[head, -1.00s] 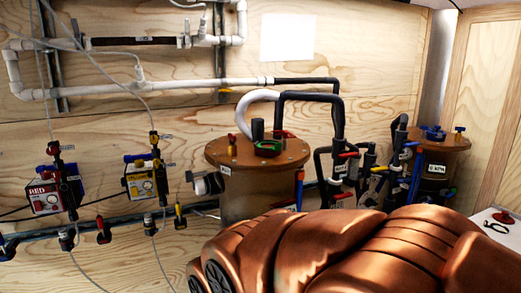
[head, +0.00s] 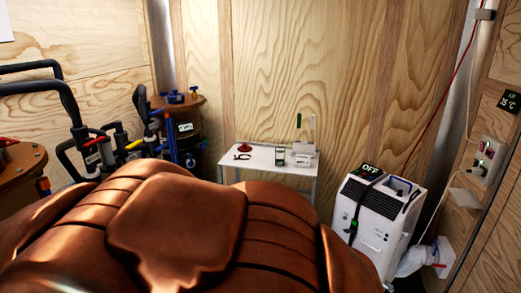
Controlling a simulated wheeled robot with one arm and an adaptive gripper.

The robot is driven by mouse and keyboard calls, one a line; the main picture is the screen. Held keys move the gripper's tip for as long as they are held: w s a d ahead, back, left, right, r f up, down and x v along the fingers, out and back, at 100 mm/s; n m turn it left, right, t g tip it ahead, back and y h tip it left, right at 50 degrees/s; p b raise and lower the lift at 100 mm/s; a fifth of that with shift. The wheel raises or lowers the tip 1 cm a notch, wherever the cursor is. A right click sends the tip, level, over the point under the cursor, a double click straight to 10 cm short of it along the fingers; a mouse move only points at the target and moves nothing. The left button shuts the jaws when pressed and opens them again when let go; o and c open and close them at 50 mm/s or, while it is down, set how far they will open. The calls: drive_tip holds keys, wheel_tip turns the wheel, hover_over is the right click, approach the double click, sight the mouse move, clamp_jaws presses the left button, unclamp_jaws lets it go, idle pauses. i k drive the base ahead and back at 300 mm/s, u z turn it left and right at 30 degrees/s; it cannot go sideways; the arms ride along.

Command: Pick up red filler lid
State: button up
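A small red lid (head: 245,147), which looks like the red filler lid, lies on the left back part of a white table (head: 228,160) against the wooden wall. A small dark looped item (head: 242,156) lies just in front of it. The table stands beyond the copper-coloured bulk that fills the lower part of the head view. My gripper does not show in the head view, so its state and its distance from the lid are hidden.
A white unit with an "OFF" display (head: 378,222) stands to the right.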

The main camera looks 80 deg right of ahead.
sight(245, 148)
drive_tip(key=z, duration=0.65)
drive_tip(key=k, duration=0.4)
drive_tip(key=z, duration=1.6)
drive_tip(key=i, duration=0.9)
drive_tip(key=z, duration=0.65)
